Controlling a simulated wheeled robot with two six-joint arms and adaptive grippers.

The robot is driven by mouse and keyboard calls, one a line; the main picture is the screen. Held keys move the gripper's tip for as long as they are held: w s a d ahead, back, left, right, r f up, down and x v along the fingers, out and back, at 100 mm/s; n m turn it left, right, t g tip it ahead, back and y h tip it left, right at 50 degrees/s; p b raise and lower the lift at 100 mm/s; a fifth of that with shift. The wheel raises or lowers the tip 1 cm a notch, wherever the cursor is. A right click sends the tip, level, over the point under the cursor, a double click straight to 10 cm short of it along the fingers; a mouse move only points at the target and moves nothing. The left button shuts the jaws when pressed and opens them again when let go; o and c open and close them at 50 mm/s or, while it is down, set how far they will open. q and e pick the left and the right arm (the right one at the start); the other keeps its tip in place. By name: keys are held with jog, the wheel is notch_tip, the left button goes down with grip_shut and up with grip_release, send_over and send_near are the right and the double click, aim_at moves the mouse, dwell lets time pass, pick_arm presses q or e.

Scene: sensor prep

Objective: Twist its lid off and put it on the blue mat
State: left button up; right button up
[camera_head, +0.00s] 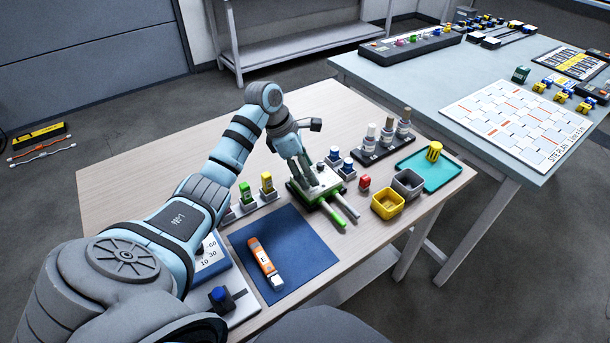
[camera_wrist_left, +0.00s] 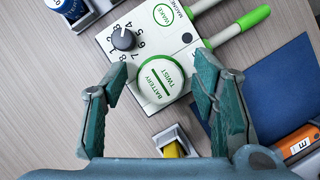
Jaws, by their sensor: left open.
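The white device (camera_head: 300,196) with two green-tipped handles stands on the wooden table. In the left wrist view, its round white lid (camera_wrist_left: 161,82), marked BATTERY TWIST and ringed in green, sits on its top face (camera_wrist_left: 181,38). My left gripper (camera_head: 309,182) is open and points down over the device. In the left wrist view its fingers (camera_wrist_left: 160,76) are on either side of the lid, apparently apart from it. The lid is hidden by the gripper in the head view. The blue mat (camera_head: 291,238) lies in front of the device. My right gripper is not in view.
An orange stick-like device (camera_head: 262,258) lies on the mat's left part; the mat's right part is bare. Yellow (camera_head: 388,208) and grey (camera_head: 407,184) bins and a teal tray (camera_head: 448,176) stand at right. Green and yellow blocks (camera_head: 246,193) stand left of the device.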

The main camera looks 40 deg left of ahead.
pick_arm(q)
jog(key=c, duration=0.8)
jog(key=shift+r+n+p, duration=0.1)
jog(key=shift+n+p, duration=0.7)
jog(key=shift+n+t+y+p, duration=0.65)
jog(key=shift+n+p, duration=0.6)
jog(key=shift+n, duration=0.25)
jog(key=n+y+p, duration=0.2)
jog(key=n+p, duration=0.1)
jog(key=n, duration=0.1)
jog(key=shift+n, duration=0.4)
jog(key=shift+n+y+p, duration=0.45)
jog(key=shift+n+p, duration=0.35)
jog(key=shift+n, duration=0.5)
